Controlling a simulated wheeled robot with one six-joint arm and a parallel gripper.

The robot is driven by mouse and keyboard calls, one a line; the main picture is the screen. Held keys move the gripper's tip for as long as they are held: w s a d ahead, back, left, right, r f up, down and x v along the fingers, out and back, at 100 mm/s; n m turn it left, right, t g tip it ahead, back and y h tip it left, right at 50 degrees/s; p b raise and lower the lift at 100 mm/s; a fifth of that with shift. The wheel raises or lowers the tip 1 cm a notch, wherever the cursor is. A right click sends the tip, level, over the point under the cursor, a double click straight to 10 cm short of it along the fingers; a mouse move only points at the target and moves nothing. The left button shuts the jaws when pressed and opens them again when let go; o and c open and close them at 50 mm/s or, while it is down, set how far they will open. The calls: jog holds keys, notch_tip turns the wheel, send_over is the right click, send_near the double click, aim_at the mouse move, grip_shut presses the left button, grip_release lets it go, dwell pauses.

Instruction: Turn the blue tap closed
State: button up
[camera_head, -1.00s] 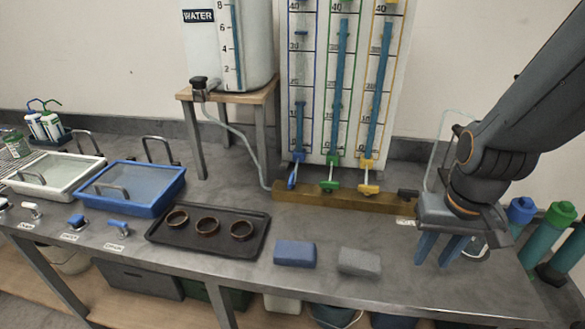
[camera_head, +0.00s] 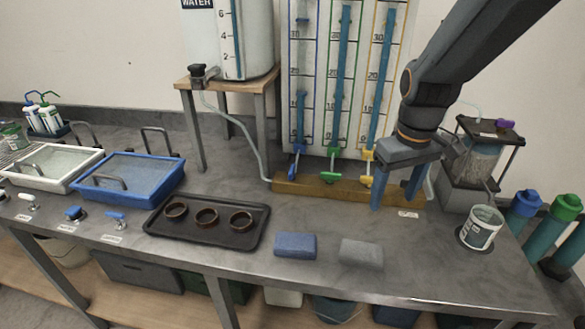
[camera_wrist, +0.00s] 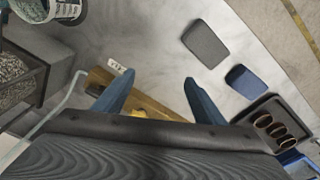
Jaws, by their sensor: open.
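The blue tap (camera_head: 295,165) is at the foot of the left, blue-outlined column on the wall gauge board. Its blue handle hangs down, slightly slanted, unlike the green tap's crosswise handle. My gripper (camera_head: 397,193) is open and empty, fingers pointing down, in front of the board's right end, to the right of the yellow tap and well apart from the blue tap. In the wrist view its two blue fingers (camera_wrist: 159,77) are spread over the wooden base. A bit of yellow shows between them; the blue tap is not visible there.
The green tap (camera_head: 332,177) and yellow tap (camera_head: 367,170) stand above the wooden base (camera_head: 318,192), between my gripper and the blue tap. A black tray (camera_head: 155,236), blue block (camera_head: 296,245) and grey block (camera_head: 361,253) lie in front. A white bucket (camera_head: 482,228) stands right.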

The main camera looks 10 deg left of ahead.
jog(key=w+a+r+n+b, duration=0.2)
jog(key=w+a+n, duration=0.5)
jog(key=w+a, duration=0.5)
jog(key=r+n+g+b, duration=0.1)
jog(key=r+n, duration=0.1)
jog(key=n, duration=0.3)
send_over(292, 168)
jog(key=shift+s+f, duration=0.15)
jog(key=shift+f, duration=0.1)
jog(key=shift+f+p, duration=0.7)
jog(key=shift+f, duration=3.1)
jog(key=c, duration=1.1)
jog(key=shift+o, duration=0.2)
